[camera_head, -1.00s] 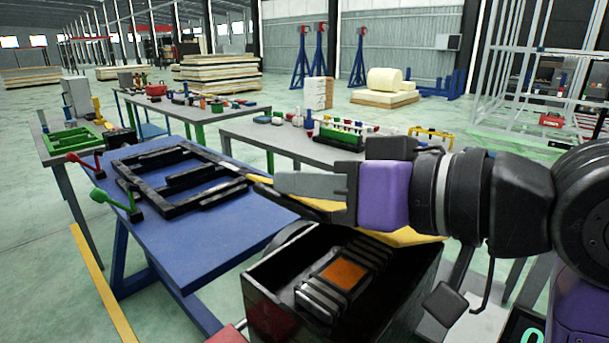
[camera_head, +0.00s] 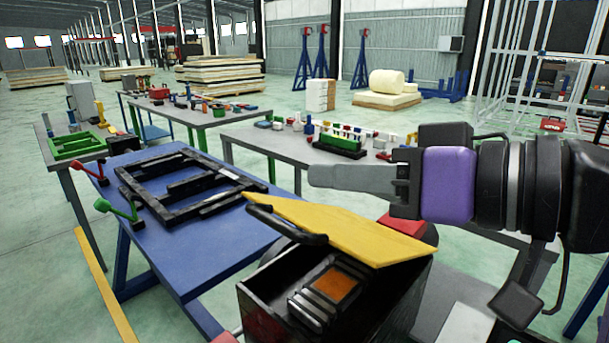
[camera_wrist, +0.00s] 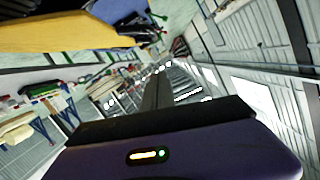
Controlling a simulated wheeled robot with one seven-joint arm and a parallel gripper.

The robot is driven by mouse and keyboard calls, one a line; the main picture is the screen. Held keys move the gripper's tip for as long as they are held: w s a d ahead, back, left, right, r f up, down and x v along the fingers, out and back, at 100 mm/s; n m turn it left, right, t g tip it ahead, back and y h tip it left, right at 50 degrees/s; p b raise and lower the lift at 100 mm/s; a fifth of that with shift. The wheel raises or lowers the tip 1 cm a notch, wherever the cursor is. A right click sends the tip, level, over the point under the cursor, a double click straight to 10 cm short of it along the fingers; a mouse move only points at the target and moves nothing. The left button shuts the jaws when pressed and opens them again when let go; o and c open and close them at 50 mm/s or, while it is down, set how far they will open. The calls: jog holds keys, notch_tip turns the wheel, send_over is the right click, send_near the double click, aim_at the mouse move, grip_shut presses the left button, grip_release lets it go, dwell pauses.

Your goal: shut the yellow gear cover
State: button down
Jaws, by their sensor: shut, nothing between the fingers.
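The yellow gear cover (camera_head: 345,230) is a flat yellow lid with a dark handle bar (camera_head: 285,224) at its left edge. It is partly open, tilted over the black box (camera_head: 262,297). Inside the box, ribbed grey parts and an orange block (camera_head: 336,285) show through the gap. My gripper (camera_head: 312,176) is shut and empty. In the head view it appears above the lid, pointing left, with a visible gap from it. A yellow panel, likely the cover (camera_wrist: 60,33), shows at the upper left of the wrist view, apart from the fingers (camera_wrist: 158,88).
A blue table (camera_head: 210,245) with a black frame (camera_head: 185,182) stands left of the box. Red (camera_head: 90,172) and green (camera_head: 118,207) levers stand at its left edge. A grey table (camera_head: 265,137) with a rack and bottles is behind. Air above the box's left side is clear.

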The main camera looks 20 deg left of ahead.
jog(key=r+p+v, duration=0.1)
jog(key=p+v, duration=0.5)
jog(key=p, duration=0.3)
jog(key=w+a+f+p, duration=0.1)
jog(key=a+f+p, duration=0.1)
jog(key=a+f, duration=0.5)
jog(key=shift+x, duration=1.7)
jog(key=shift+s+r, duration=0.15)
